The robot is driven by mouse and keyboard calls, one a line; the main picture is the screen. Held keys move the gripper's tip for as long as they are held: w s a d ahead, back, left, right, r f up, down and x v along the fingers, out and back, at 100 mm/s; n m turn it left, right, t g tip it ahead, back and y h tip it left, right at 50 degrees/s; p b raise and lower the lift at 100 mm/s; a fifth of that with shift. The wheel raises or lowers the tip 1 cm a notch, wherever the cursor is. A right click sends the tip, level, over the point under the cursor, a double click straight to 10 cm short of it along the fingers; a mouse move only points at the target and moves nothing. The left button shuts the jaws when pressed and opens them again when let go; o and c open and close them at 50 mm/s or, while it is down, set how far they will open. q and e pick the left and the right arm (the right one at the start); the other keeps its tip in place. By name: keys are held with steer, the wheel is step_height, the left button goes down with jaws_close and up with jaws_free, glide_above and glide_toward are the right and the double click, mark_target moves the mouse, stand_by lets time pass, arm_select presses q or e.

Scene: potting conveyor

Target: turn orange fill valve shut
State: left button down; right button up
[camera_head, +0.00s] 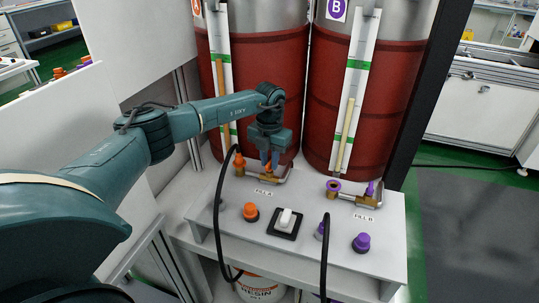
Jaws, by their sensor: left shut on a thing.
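The orange fill valve (268,168) is on a brass fitting at the back left of the white panel (310,225), above a small printed label. My left gripper (270,163) points down over it, with its fingers shut on the orange handle. The fingers hide much of the handle, so its exact angle is hard to tell. A second orange part (239,160) stands on the same fitting, just left of the gripper. My right gripper is not in view.
Right of the orange valve is a similar brass valve with purple parts (334,187). The panel also bears an orange knob (250,211), a white rocker switch (286,221), a purple knob (361,242) and black hoses (223,210). Red-banded drums (365,100) stand close behind.

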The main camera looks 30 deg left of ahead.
mark_target(270, 162)
arm_select(q)
steer(key=shift+r+n+p, duration=0.1)
steer(key=shift+n+p, duration=0.25)
steer(key=shift+n, duration=0.45)
steer(key=shift+w, duration=0.1)
steer(key=c, duration=1.5)
jaws_free()
step_height(270, 162, up, 13)
steer(key=shift+b, duration=0.35)
